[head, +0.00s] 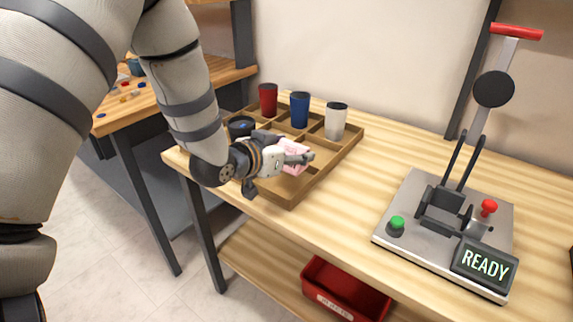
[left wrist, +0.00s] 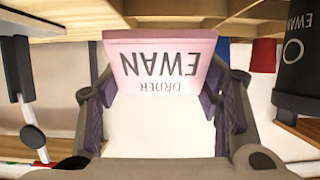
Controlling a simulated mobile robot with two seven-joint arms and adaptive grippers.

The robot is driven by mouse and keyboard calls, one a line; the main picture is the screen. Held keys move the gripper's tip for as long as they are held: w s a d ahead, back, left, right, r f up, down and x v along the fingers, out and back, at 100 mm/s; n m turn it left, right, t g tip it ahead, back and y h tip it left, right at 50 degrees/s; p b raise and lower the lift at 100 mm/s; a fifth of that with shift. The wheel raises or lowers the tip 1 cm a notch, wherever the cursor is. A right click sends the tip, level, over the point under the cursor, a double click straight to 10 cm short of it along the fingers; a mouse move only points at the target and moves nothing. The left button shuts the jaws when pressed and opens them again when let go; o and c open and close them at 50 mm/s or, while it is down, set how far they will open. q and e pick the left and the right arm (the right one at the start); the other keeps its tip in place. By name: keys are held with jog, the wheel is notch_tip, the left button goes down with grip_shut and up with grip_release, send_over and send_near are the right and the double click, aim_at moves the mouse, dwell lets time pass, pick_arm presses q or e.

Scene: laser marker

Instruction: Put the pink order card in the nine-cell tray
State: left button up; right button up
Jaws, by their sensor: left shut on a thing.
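My left gripper (head: 296,158) is over the nine-cell tray (head: 318,182) in the head view. It is shut on the pink order card (head: 292,152). In the left wrist view the card (left wrist: 163,62) sits between the two fingers (left wrist: 165,112) and reads "ORDER EWAN", upside down. The wooden tray holds a red cup (head: 268,100), a blue cup (head: 299,110) and a white cup (head: 336,121) in its back row. A dark cup (head: 240,127) stands at its left. I cannot tell whether the card touches the tray. My arm hides part of the tray. My right gripper is not in view.
A grey marking machine (head: 412,205) with a red-topped lever and a "READY" display (head: 484,264) stands on the bench at right. Bare bench (head: 385,160) lies between it and the tray. A red bin (head: 345,291) sits on the shelf below. Another table (head: 115,122) stands at left.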

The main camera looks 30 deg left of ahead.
aim_at(285, 180)
pick_arm(q)
jog(key=shift+w+a+f, duration=0.2)
jog(key=shift+a+f, duration=0.15)
jog(key=shift+f, duration=0.2)
jog(key=shift+w+a+f, duration=0.15)
jog(key=shift+a+f, duration=0.15)
jog(key=shift+f, duration=0.2)
jog(key=f, duration=0.2)
jog(key=f+b, duration=0.1)
jog(key=f, duration=0.1)
jog(key=shift+a, duration=0.4)
jog(key=shift+w+r, duration=0.1)
jog(key=shift+r, duration=0.15)
jog(key=shift+f, duration=0.2)
jog(key=o, duration=0.9)
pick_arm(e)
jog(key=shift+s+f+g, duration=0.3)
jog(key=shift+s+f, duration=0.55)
